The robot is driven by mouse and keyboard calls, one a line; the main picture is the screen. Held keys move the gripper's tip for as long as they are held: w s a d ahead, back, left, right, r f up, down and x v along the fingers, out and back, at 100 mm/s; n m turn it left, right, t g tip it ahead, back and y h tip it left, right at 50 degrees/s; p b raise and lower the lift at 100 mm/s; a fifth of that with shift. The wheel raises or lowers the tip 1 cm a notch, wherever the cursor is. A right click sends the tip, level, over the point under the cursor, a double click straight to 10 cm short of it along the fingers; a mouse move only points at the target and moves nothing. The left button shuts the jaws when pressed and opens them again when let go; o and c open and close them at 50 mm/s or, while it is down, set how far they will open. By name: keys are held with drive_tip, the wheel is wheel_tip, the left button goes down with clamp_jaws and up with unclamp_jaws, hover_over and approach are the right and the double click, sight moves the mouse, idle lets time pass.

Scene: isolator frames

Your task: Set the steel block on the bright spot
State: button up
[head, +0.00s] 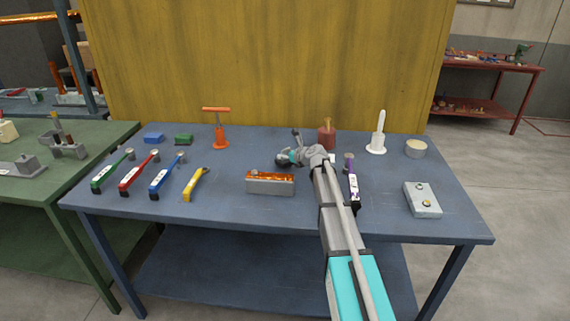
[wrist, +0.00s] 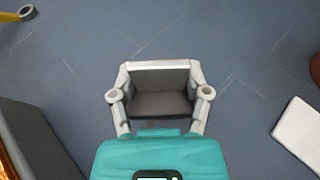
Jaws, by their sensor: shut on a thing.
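My gripper (head: 284,159) is over the middle of the blue table, toward its back. In the wrist view, my gripper (wrist: 160,72) is shut on the steel block (wrist: 160,98), which shows a dark grey face and a pale upper edge between the two fingers. In the head view the block is too small and too covered by the gripper to make out well. A flat white patch (wrist: 302,130), which looks like the bright spot, lies on the table at the right of the wrist view, apart from the block. In the head view my arm hides most of the patch (head: 332,158).
A grey box with a copper-coloured top (head: 270,184) stands in front of my gripper. A red pot (head: 326,136) and a white spindle (head: 377,135) stand behind. A purple-and-white tool (head: 352,182) lies beside my arm. Several coloured-handled tools lie at left.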

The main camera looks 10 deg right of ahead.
drive_tip(key=shift+f+b, duration=0.8)
drive_tip(key=shift+f, duration=0.3)
drive_tip(key=o, duration=1.3)
drive_tip(key=shift+r, duration=0.1)
drive_tip(key=p+v, duration=0.4)
drive_tip(key=v, duration=0.8)
drive_tip(key=shift+d+p, duration=0.1)
drive_tip(key=shift+p, duration=0.2)
